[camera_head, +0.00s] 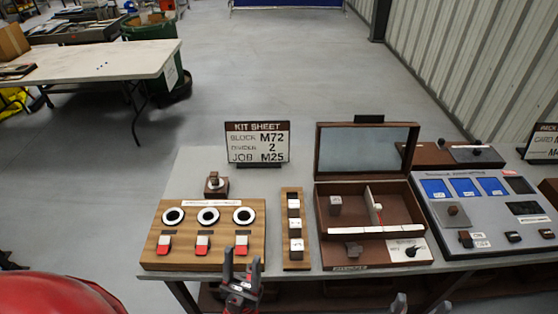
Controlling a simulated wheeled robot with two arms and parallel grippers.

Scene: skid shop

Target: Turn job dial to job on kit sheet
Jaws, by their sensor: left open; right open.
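The kit sheet (257,143) stands upright at the table's back and reads BLOCK M72, DIVIDER 2, JOB M25. A black knob (411,252) sits on a white plate in front of the open brown box (323,218); it looks like a dial, but its markings are too small to read. My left gripper (242,264) is open and empty, at the table's front edge by the wooden panel. My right gripper (420,301) is open at the bottom edge, below the black knob and apart from it; only its fingertips show.
A wooden panel (171,251) with three round rings and red-and-white switches is at left. A narrow rack (285,262) of blocks stands beside the box. A grey console (431,205) with blue screens is at right.

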